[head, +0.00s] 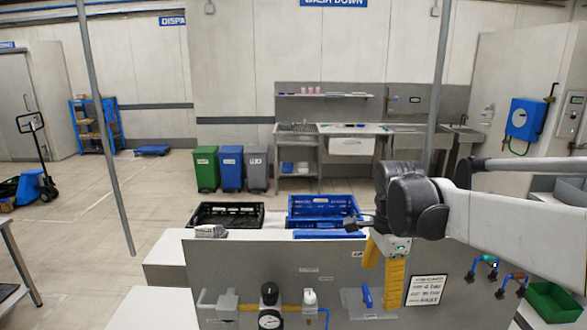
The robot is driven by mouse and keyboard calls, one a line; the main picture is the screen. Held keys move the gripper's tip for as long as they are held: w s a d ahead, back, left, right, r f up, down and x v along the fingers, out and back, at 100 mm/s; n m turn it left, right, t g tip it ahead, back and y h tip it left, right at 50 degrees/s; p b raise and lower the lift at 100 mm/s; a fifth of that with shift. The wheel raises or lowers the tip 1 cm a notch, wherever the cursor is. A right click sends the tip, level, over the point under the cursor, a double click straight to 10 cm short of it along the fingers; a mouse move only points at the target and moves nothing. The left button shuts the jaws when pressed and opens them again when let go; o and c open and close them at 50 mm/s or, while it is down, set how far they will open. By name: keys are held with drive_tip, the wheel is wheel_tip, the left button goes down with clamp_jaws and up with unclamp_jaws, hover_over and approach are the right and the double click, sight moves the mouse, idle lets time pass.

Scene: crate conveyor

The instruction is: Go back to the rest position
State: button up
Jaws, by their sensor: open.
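My arm reaches in from the right edge of the head view. A black crate (227,214) stands to the left of the blue crate. My wrist hides what lies behind it.
Green (205,169), blue (230,168) and grey (257,170) bins stand behind the crates. Floor at the left is mostly clear.

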drive_tip(key=s+f+n+t+b, duration=0.6)
drive_tip(key=s+f+n+b, duration=0.9)
drive_tip(key=s+f+n, duration=0.1)
drive_tip(key=shift+s+f, duration=0.7)
drive_tip(key=shift+s, duration=0.2)
drive_tip(key=shift+d, duration=0.1)
